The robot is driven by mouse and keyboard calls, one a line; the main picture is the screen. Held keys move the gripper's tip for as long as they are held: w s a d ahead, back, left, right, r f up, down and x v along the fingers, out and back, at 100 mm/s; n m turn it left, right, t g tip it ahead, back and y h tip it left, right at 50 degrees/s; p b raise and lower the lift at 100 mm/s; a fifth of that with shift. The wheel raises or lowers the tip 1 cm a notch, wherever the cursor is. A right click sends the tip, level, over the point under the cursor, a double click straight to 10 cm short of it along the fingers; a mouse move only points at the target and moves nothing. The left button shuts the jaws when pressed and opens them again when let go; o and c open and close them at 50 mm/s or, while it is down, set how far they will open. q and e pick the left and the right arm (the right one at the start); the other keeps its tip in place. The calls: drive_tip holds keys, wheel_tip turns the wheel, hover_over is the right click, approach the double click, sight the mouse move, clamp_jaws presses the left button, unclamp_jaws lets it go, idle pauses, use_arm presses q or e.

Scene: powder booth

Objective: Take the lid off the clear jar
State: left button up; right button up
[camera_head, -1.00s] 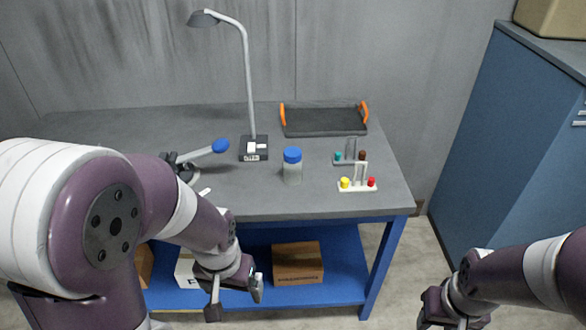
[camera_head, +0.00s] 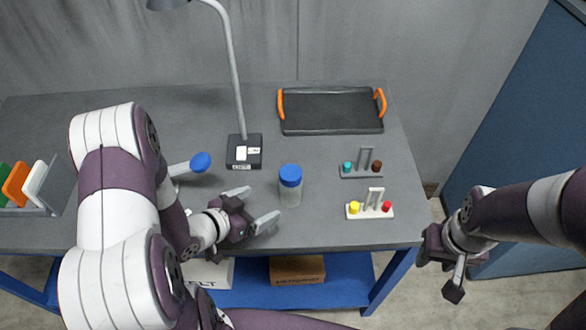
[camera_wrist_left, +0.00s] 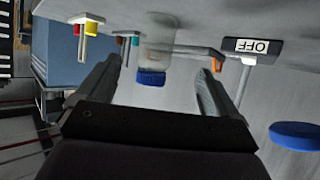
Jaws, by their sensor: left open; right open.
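The clear jar (camera_head: 290,193) stands upright on the grey table with its blue lid (camera_head: 290,175) on top. My left gripper (camera_head: 258,207) is open, just left of the jar, with its fingers pointing toward it and nothing between them. In the left wrist view the jar (camera_wrist_left: 158,52) and its blue lid (camera_wrist_left: 150,78) appear upside down, beyond and between the two open fingers (camera_wrist_left: 158,85). My right gripper (camera_head: 446,275) is open and empty off the table's right side.
A dark tray (camera_head: 332,112) with orange handles lies behind. The table's front edge is close.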

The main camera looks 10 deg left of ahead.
sight(283, 188)
use_arm(q)
drive_tip(key=shift+t, duration=0.4)
drive_tip(key=w+d, duration=0.1)
drive_tip(key=w, duration=0.1)
drive_tip(key=w+d, duration=0.1)
drive_tip(key=w, duration=0.1)
drive_tip(key=w+d+f, duration=0.1)
drive_tip(key=w+d, duration=0.1)
drive_tip(key=p+x, duration=0.1)
drive_tip(key=x, duration=0.2)
drive_tip(key=shift+w+d, duration=0.2)
drive_tip(key=shift+w, duration=0.05)
drive_tip(key=shift+w+d+f, duration=0.1)
drive_tip(key=shift+w+d, duration=0.05)
drive_tip(key=shift+w, duration=0.2)
drive_tip(key=shift+w+f, duration=0.15)
drive_tip(key=shift+w, duration=0.05)
drive_tip(key=shift+s, duration=0.15)
drive_tip(key=c, duration=1.3)
drive_tip(key=shift+o, duration=0.2)
use_arm(e)
drive_tip(key=shift+s+d+r, duration=0.15)
drive_tip(key=shift+s+r, duration=0.45)
drive_tip(key=shift+s, duration=0.15)
